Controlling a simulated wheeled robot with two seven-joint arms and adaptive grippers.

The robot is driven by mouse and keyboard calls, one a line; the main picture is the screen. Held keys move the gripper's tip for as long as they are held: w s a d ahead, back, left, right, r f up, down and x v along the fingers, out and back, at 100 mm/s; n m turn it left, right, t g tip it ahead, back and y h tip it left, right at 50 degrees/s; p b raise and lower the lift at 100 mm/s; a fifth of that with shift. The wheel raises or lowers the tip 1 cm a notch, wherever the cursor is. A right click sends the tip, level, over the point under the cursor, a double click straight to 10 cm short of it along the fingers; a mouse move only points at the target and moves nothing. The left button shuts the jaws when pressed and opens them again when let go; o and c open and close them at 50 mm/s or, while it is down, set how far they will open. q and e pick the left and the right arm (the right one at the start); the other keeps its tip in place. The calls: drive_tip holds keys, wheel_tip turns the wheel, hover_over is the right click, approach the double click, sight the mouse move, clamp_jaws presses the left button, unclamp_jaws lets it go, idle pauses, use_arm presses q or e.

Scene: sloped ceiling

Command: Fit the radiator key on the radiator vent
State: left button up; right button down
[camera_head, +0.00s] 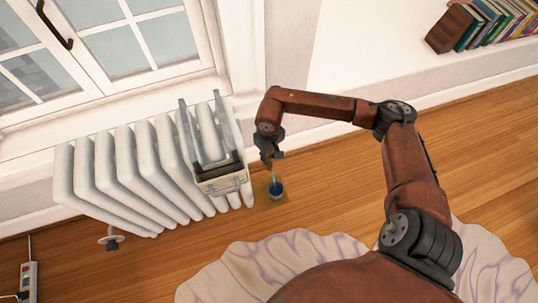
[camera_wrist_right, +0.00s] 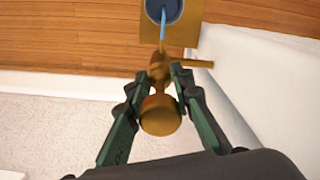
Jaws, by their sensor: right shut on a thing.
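In the wrist view, the brass-coloured radiator key (camera_wrist_right: 160,117) is held between the two green-lined fingers of my right gripper (camera_wrist_right: 161,88). Its narrow end meets the brass radiator vent (camera_wrist_right: 158,67) in the picture; how deeply it is seated is hidden. A side stub of the vent points toward the white radiator (camera_wrist_right: 245,70). In the head view, my right gripper (camera_head: 268,150) is beside the right end of the white radiator (camera_head: 140,165); key and vent are too small to make out there. My left gripper is not in view.
A pale blue stream (camera_wrist_right: 163,26) runs from the vent toward a dark blue cup (camera_head: 276,190) on a tan mat (camera_head: 263,202). A rack (camera_head: 220,184) hangs on the radiator. Books (camera_head: 490,25) stand at the upper right. Wooden floor is clear right of the mat.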

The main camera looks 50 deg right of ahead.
drive_tip(key=c, duration=1.9)
unclamp_jaws()
drive_tip(key=shift+c, duration=0.2)
drive_tip(key=o, duration=0.3)
drive_tip(key=shift+o, duration=0.2)
drive_tip(key=shift+r, duration=0.1)
wheel_tip(320, 180, up, 12)
drive_tip(key=shift+f, duration=0.1)
